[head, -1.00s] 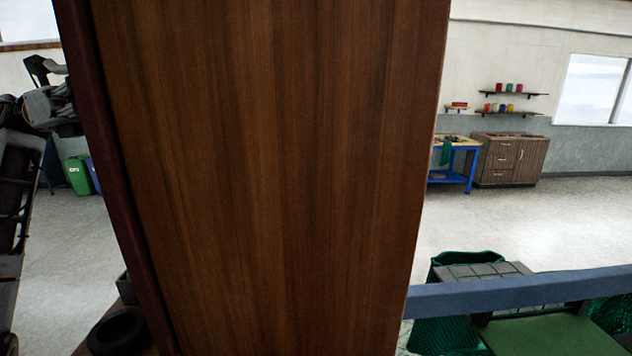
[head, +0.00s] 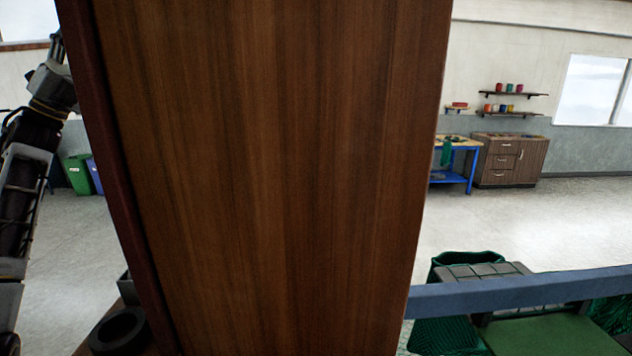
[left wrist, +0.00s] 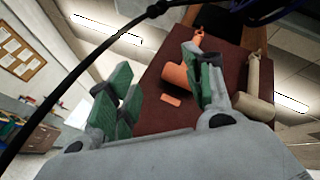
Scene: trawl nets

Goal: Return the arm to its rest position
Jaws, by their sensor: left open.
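My left arm stands upright at the left edge of the head view, its wrist (head: 50,88) raised beside the wooden panel. Its fingers cannot be made out there; the panel's edge cuts off that side. In the left wrist view my left gripper (left wrist: 160,92) is open, its green-padded fingers wide apart. Nothing appears held between them. Beyond the fingers is a dark red-brown board (left wrist: 150,118) with an orange pipe-like piece (left wrist: 178,80) and a beige cylinder (left wrist: 258,85) near it. My right arm and gripper are not in view.
A tall wooden panel (head: 265,180) fills the middle of the head view, close in front. A black ring (head: 118,330) lies at its lower left. A blue rail (head: 520,293) and green netting (head: 445,335) are at lower right. Open floor (head: 540,225) lies behind.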

